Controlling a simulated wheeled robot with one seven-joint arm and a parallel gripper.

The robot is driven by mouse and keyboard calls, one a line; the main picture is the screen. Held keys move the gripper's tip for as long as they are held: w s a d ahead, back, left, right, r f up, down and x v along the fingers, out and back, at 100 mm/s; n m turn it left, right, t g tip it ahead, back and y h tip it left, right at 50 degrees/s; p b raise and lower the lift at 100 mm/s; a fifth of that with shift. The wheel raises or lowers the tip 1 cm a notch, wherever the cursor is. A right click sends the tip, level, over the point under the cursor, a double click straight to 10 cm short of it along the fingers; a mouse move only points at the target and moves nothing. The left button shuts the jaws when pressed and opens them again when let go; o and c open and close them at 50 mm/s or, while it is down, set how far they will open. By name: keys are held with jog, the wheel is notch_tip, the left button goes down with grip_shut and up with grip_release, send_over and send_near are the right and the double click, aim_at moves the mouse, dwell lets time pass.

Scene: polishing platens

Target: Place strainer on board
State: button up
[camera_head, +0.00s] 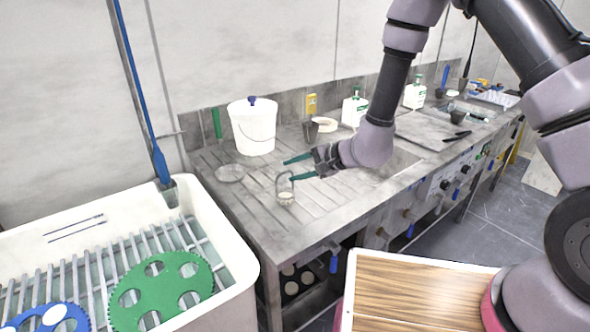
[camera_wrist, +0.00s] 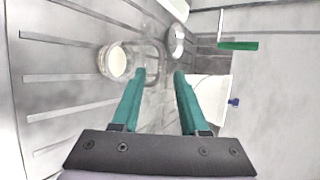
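My gripper (camera_head: 288,170) is open, its two green fingers apart above the ribbed steel counter; they also show in the wrist view (camera_wrist: 160,74). A small clear vessel with a thin looped frame and pale round bottom (camera_head: 285,196) stands just below the fingertips. In the wrist view its pale round part (camera_wrist: 114,62) lies left of the fingers. A small grey metal cup (camera_head: 310,131) stands behind the gripper, near the wall. I cannot tell for certain which is the strainer. A flat grey board (camera_head: 425,128) lies on the counter to the right, a dark tool on it.
A white bucket (camera_head: 253,128) and a clear round dish (camera_head: 229,173) stand left of my gripper. White bottles (camera_head: 355,108) line the back wall. A white tub (camera_head: 235,268) with green and blue discs is at the left. A wood-topped surface (camera_head: 420,290) is in front.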

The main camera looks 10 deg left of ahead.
jog(key=shift+r, duration=0.15)
jog(key=v, duration=1.2)
jog(key=s+d+r+n+g, duration=0.15)
jog(key=d+r, duration=0.25)
jog(key=r, duration=0.4)
jog(key=s+d+r+n+g, duration=0.1)
jog(key=s+d+r+n, duration=0.15)
jog(key=r, duration=0.65)
jog(key=s+d+r+m+t+h, duration=0.1)
jog(key=s+d+r+t+h, duration=0.1)
jog(key=d, duration=0.6)
jog(key=s+d+r+t+h, duration=0.2)
jog(key=d+r+h, duration=0.2)
jog(key=d+r, duration=0.2)
jog(key=s+d+r+m+t+h, duration=0.1)
jog(key=s+d+r+t+h, duration=0.1)
jog(key=d, duration=0.8)
jog(key=shift+s+d+r+m+t+h, duration=0.3)
jog(key=shift+s+r+t+h, duration=0.15)
jog(key=shift+r+h, duration=0.4)
jog(key=shift+r, duration=0.15)
